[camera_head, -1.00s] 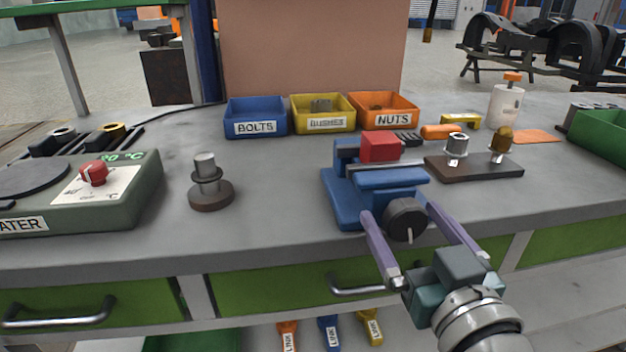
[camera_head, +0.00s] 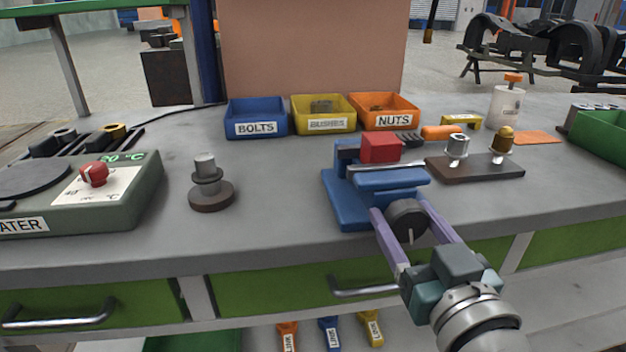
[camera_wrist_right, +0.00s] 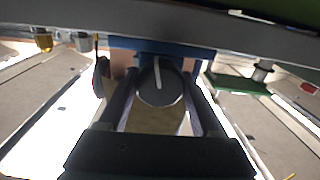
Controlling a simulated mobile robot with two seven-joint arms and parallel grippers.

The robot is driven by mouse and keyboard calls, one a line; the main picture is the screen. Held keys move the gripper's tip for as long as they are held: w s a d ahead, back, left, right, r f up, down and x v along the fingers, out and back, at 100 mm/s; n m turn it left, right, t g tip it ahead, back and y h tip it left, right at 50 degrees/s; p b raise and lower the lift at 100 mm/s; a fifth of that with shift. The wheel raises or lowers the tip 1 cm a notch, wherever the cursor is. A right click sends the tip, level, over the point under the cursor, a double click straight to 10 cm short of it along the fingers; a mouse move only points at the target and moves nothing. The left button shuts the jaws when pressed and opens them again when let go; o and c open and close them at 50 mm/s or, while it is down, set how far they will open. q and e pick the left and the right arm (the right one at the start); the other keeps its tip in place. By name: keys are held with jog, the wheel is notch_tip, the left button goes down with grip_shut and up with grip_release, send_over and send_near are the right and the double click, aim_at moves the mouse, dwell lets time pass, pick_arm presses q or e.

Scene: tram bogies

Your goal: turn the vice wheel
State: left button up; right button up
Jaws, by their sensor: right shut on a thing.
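The blue vice (camera_head: 350,200) stands at the front edge of the workbench, with a red block (camera_head: 380,149) between its jaws. Its dark round wheel (camera_head: 408,222) faces the front and carries a pale line mark. My right gripper (camera_head: 409,211) is shut on the wheel, with one purple finger on each side of it. In the right wrist view the wheel (camera_wrist_right: 160,84) sits between the two fingers, its pale mark near upright and slightly tilted. My left gripper is not in view.
Blue, yellow and orange bins (camera_head: 323,113) stand behind the vice. A dark board with fittings (camera_head: 474,167) lies to its right. A stepped metal post (camera_head: 210,185) and a green heater (camera_head: 130,205) stand left. A drawer handle (camera_head: 362,290) is below the bench edge.

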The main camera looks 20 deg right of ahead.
jog(key=shift+c, duration=0.6)
jog(key=shift+m, duration=0.3)
jog(key=shift+m, duration=0.5)
jog(key=m, duration=0.3)
jog(key=shift+p, duration=0.35)
jog(key=m, duration=0.4)
jog(key=shift+m, duration=1.5)
